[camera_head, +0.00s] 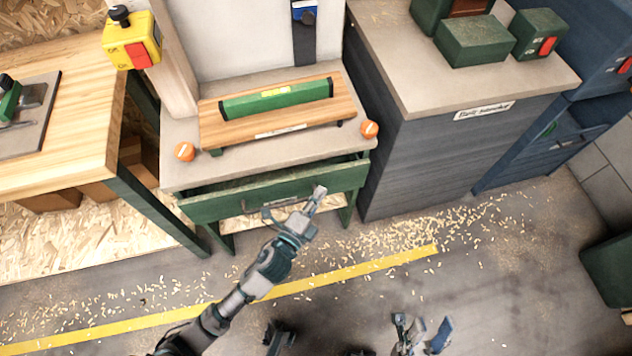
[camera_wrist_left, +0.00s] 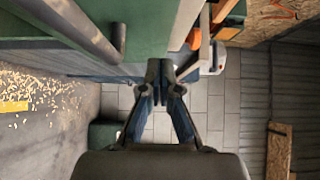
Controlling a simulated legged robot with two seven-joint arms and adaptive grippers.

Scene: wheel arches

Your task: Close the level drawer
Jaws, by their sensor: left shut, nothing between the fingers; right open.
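The green drawer (camera_head: 235,200) sits under the grey bench top and stands partly out, with a dark gap showing behind its front. Its handle shows in the left wrist view (camera_wrist_left: 85,28) beside my left gripper. A green level (camera_head: 275,100) lies on a wooden board on the bench top. My left gripper (camera_head: 318,193) is shut and empty in front of the right part of the drawer front; I cannot tell whether it touches. Its closed fingers also show in the left wrist view (camera_wrist_left: 162,85). My right gripper (camera_head: 422,328) is open and empty, low over the floor.
Two orange knobs (camera_head: 185,151) flank the board. A wooden table (camera_head: 80,110) stands at the left, with a yellow switch box (camera_head: 132,42) beside the bench. A dark cabinet (camera_head: 440,145) stands close on the right. The floor before the drawer is open, scattered with shavings.

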